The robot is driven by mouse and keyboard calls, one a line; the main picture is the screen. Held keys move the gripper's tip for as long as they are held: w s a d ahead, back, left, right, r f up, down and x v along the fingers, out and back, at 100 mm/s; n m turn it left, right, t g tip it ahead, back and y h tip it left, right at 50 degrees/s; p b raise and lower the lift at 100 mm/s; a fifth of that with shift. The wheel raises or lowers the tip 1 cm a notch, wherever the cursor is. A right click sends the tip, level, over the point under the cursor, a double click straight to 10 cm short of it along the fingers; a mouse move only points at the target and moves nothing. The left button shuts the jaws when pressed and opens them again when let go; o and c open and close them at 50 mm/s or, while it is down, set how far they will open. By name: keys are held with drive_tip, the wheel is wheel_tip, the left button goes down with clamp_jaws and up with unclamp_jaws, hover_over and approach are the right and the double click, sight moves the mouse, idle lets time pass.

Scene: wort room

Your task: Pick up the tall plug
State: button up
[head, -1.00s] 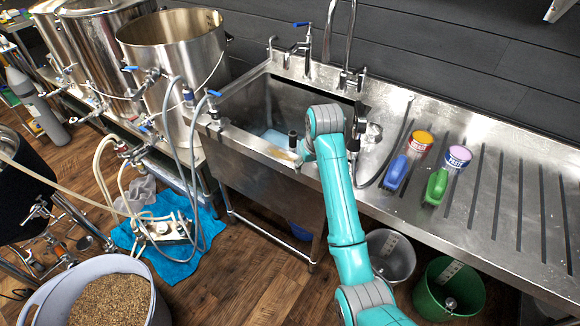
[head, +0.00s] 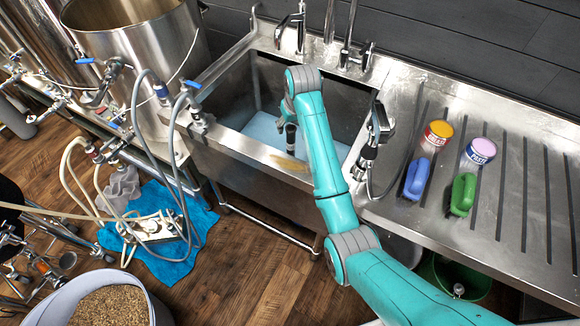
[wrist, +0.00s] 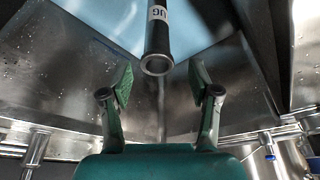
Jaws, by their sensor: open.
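The tall plug (wrist: 158,40) is a dark upright tube with a pale label, partly readable as "UG", and a round open metal-rimmed end. In the wrist view its near end lies between and just beyond my fingertips, apart from both fingers. My gripper (wrist: 160,80) is open, with a green-padded finger on each side and nothing between them held. In the head view my arm reaches over the sink (head: 222,140), and its end is down inside the basin. There I cannot clearly tell the plug from my gripper. The plug's lower end is out of the wrist view.
Pale blue water (head: 265,130) lies in the sink. Taps (head: 298,35) rise behind, and a hose sprayer (head: 378,128) stands by its right edge. Two tubs (head: 436,137) and blue and green brushes (head: 417,178) lie on the drainboard (head: 520,230). A steel kettle (head: 135,50) stands left.

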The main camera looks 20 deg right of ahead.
sight(290, 134)
drive_tip(key=shift+x, duration=3.4)
drive_tip(key=shift+s+d, duration=0.1)
drive_tip(key=shift+d, duration=0.05)
clamp_jaws()
